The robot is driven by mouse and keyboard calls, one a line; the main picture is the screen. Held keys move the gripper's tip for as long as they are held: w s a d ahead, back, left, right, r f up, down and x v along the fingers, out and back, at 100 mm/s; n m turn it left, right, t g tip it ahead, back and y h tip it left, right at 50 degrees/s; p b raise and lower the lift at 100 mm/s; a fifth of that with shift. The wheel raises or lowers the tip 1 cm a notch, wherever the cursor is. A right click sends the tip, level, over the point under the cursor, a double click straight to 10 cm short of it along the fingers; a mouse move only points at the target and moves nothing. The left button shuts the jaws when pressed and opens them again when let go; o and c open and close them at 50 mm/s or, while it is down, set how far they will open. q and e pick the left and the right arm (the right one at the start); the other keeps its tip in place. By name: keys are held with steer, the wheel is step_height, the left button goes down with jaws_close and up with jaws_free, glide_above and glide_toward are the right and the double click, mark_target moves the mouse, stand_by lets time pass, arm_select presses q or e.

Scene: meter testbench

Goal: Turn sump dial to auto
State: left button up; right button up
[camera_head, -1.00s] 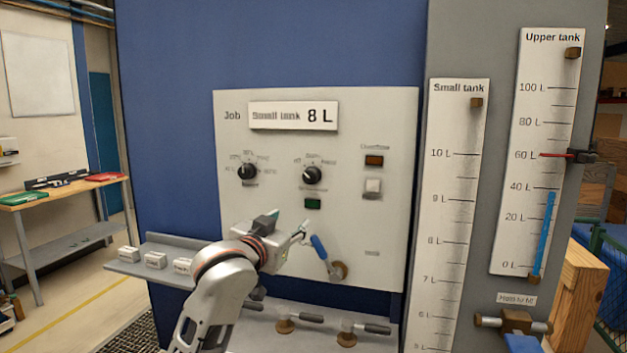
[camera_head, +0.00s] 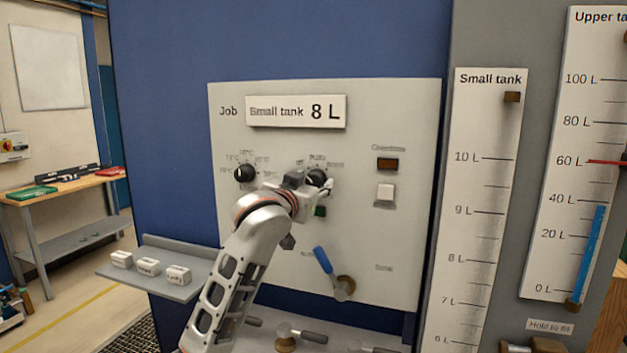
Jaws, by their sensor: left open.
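The sump dial (camera_head: 316,176) is a black round knob on the grey panel (camera_head: 400,250), under small lettering that seems to include "Auto". My left arm reaches up from below, and my left gripper (camera_head: 322,187) is open at the dial, its fingers just in front of or beside the knob. Whether they touch it cannot be told. The gripper hides the dial's lower part, so its pointer setting cannot be read. My right gripper is out of view.
A similar black dial (camera_head: 245,173) sits to the left. A green indicator (camera_head: 320,211) lies just under the gripper. A shelf (camera_head: 190,289) juts out lower left.

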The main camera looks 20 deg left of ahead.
arm_select(q)
steer(key=shift+w, duration=0.5)
steer(key=c, duration=1.1)
steer(key=shift+m, duration=0.4)
steer(key=m, duration=0.3)
steer(key=shift+m, duration=0.3)
steer(key=shift+d+m, duration=0.1)
steer(key=shift+m, duration=2.1)
